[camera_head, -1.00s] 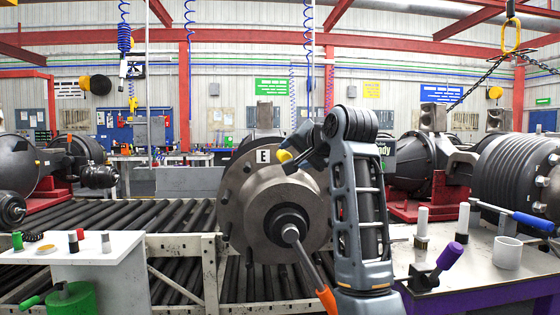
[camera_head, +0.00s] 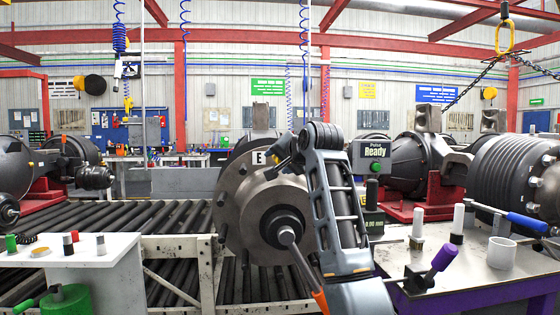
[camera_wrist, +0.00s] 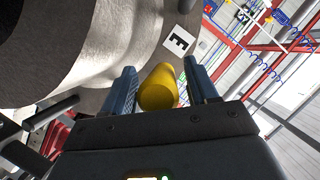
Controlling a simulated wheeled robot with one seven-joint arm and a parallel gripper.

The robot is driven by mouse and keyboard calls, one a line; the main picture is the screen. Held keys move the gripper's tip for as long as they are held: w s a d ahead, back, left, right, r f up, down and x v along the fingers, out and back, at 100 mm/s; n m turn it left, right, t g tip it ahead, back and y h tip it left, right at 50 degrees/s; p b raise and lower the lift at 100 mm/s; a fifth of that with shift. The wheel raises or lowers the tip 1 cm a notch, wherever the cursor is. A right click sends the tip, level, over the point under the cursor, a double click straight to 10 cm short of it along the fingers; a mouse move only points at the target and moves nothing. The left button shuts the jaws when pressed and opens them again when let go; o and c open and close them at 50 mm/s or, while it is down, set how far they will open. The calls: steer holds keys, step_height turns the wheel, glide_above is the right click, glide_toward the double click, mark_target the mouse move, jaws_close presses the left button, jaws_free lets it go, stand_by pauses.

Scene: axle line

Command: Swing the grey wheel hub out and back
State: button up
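The grey wheel hub (camera_head: 237,195) is a large round flange, face toward me, in front of the roller conveyor in the head view. A white plate marked E (camera_head: 258,157) is near its top; the plate also shows in the wrist view (camera_wrist: 178,42). A yellow knob (camera_head: 271,160) sticks out beside the plate. My gripper (camera_head: 284,163) is at the knob, in front of the hub's upper right. In the wrist view the yellow knob (camera_wrist: 157,90) lies between my two open fingers (camera_wrist: 160,85), with a narrow gap visible on the right. My arm hides the hub's right edge.
A bar with an orange end (camera_head: 322,300) slants down from the hub's centre. The right bench (camera_head: 470,275) holds a purple-handled lever (camera_head: 444,257) and white cylinders. A white table (camera_head: 75,258) stands at left.

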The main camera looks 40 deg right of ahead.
mark_target(252, 192)
jaws_close()
stand_by(0.3)
steer(key=shift+w+a+p, duration=0.1)
steer(key=shift+a+p, duration=0.05)
steer(key=shift+p, duration=0.15)
steer(key=w+a+n+p, duration=0.1)
steer(key=a, duration=0.1)
steer(key=w+a+f+n+g+p, duration=0.1)
steer(key=p, duration=0.1)
steer(key=w+a+n+h+p, duration=0.1)
steer(key=a+p, duration=0.1)
steer(key=shift+w+a+f, duration=0.2)
steer(key=shift+w+a, duration=0.1)
steer(key=shift+w, duration=0.05)
steer(key=shift+w+a+f+n+g, duration=0.15)
steer(key=shift+f+n+g, duration=0.05)
steer(key=shift+n+g, duration=0.1)
steer(key=shift+o, duration=0.2)
jaws_free()
